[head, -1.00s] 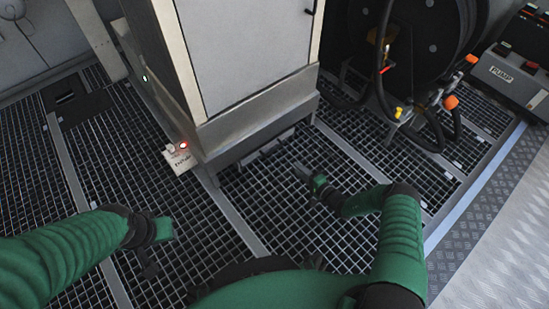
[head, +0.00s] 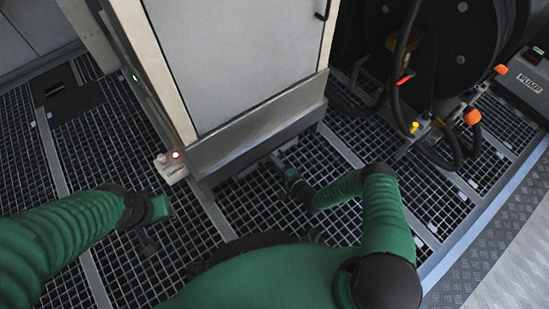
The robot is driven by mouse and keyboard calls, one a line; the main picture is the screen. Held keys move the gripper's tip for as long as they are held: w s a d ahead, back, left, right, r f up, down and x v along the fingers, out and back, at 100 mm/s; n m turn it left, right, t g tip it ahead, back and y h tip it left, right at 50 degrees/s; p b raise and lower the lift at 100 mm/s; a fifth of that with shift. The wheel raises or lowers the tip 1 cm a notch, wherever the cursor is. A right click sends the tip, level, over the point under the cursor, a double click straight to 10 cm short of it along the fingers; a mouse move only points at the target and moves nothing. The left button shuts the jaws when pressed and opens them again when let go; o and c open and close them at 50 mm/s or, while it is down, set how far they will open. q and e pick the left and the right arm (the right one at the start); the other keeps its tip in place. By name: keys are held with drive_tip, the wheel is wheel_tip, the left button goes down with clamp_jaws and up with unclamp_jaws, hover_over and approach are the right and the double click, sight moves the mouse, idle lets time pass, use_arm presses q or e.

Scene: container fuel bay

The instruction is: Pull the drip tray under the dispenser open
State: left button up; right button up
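The dispenser (head: 235,70) is a pale cabinet with a grey metal base, standing upright on the grating. Under its front edge, the drip tray (head: 249,169) shows only as a narrow grey strip in shadow; most of it is hidden beneath the base. My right gripper (head: 277,160) is at the right part of this strip, close to its front. Whether it touches the tray is not clear, and its fingers are too small to read. My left gripper (head: 149,246) hangs low over the grating at the left, away from the tray, its fingers dark and blurred.
A small white box (head: 171,168) with a red light sits at the dispenser's left front corner. A black hose reel (head: 450,60) with hoses and orange fittings stands at the right, near a grey pump unit (head: 522,85). The grating (head: 250,210) before the dispenser is open floor.

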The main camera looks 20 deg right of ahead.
drive_tip(key=shift+c, duration=0.4)
clamp_jaws()
idle(0.9)
